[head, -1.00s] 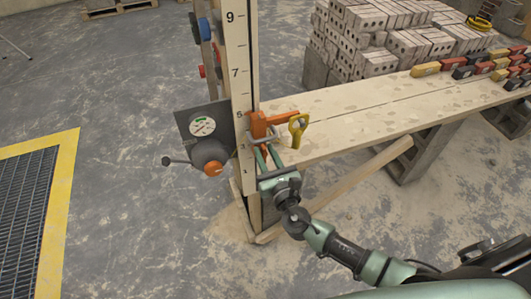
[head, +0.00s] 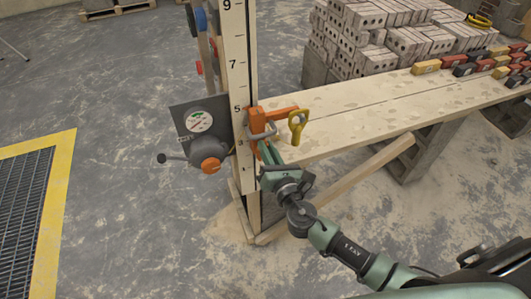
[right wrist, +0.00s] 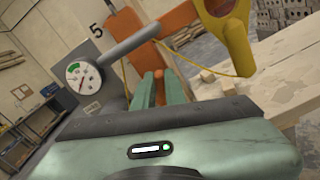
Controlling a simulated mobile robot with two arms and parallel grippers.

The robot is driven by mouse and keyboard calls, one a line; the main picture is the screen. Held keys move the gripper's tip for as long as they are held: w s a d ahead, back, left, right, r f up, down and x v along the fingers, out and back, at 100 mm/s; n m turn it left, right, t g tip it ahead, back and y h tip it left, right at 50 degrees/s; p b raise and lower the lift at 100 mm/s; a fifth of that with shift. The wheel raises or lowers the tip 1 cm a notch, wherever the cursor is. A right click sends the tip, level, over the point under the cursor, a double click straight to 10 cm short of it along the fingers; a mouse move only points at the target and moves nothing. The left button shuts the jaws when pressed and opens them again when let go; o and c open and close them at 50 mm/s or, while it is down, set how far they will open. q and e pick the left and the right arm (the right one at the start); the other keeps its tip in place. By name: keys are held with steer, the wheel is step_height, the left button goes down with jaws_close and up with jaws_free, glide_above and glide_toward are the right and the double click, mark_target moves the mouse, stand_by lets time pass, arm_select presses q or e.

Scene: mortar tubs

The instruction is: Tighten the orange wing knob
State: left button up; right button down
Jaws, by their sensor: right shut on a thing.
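An orange clamp (head: 257,121) sits on the tall numbered post at the end of the plank. My right gripper (head: 266,150) is just below it, its green fingers close together. In the right wrist view the fingers (right wrist: 161,88) are shut on a small orange part (right wrist: 160,94), which looks like the wing knob and is mostly hidden between them. Behind it are the clamp's orange body (right wrist: 180,20) and a grey bar (right wrist: 131,45). My left gripper is not in view.
A grey box with a dial (head: 199,121), a crank and a round orange knob (head: 210,166) is left of the post (head: 238,70). Bricks are stacked behind. A floor grate (head: 30,200) lies at left.

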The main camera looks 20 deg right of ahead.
steer(key=shift+d+f+m+b, duration=0.25)
steer(key=shift+m+b, duration=0.8)
steer(key=shift+m, duration=1.2)
steer(key=shift+d+f+m+b, duration=0.15)
steer(key=shift+f+m+b, duration=0.2)
steer(key=shift+m+b, duration=1.25)
steer(key=shift+d+f+m+b, duration=0.25)
steer(key=shift+m+b, duration=0.2)
steer(key=shift+m, duration=2.4)
steer(key=shift+a+m, duration=0.1)
steer(key=shift+m, duration=0.2)
steer(key=c, duration=1.5)
jaws_free()
steer(key=shift+o, duration=0.2)
steer(key=shift+a, duration=0.1)
steer(key=s+b, duration=0.1)
steer(key=s, duration=0.6)
steer(key=shift+s, duration=0.4)
